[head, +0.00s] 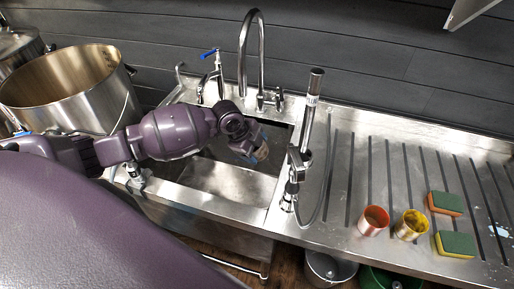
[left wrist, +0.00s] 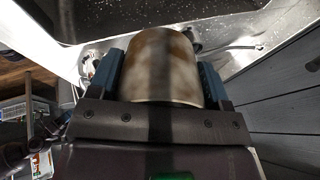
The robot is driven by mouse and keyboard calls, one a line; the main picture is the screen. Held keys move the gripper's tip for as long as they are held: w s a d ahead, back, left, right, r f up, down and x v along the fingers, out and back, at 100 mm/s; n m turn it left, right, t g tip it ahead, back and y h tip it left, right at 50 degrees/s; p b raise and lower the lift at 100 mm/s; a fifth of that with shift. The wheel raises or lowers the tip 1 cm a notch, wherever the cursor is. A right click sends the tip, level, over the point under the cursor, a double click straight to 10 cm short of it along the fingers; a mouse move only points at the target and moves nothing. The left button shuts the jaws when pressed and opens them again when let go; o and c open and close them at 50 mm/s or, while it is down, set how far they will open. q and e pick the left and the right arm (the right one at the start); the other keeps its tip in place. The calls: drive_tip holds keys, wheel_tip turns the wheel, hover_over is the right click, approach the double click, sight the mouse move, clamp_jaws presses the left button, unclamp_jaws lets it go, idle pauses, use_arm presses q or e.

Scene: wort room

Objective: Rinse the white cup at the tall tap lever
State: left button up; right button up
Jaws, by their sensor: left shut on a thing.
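My left gripper (head: 252,146) reaches over the sink (head: 230,183) from the left. It is shut on the white cup (left wrist: 160,68), which shows brownish stains on its side in the left wrist view. In the head view only a small part of the cup (head: 261,153) shows past the fingers. The tall gooseneck tap (head: 262,50) stands behind the sink, with a short lever (head: 278,99) at the right of its base. The gripper is in front of and below the tap's bend. No water stream is visible. My right gripper is not in view.
A short tap with a blue handle (head: 209,53) stands left of the tall one. A spray tap (head: 312,100) with a hose rises at the sink's right edge. An orange cup (head: 373,220), a yellow cup (head: 411,225) and two sponges (head: 445,203) stand on the drainboard (head: 350,165). A large pot (head: 65,90) is left.

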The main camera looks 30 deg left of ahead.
use_arm(q)
drive_tip(key=shift+w+a+f+b, duration=0.25)
drive_tip(key=shift+w+a+b, duration=0.15)
drive_tip(key=shift+w+a, duration=0.15)
drive_tip(key=shift+w+a+f+b, duration=0.2)
drive_tip(key=shift+w+a+b, duration=0.2)
drive_tip(key=shift+w+b, duration=0.25)
drive_tip(key=w+a+f+b, duration=0.1)
drive_tip(key=w+a+b, duration=0.5)
drive_tip(key=w+b, duration=0.1)
drive_tip(key=shift+w+a+f+b, duration=0.2)
drive_tip(key=shift+w+f+b, duration=0.1)
drive_tip(key=shift+b, duration=0.1)
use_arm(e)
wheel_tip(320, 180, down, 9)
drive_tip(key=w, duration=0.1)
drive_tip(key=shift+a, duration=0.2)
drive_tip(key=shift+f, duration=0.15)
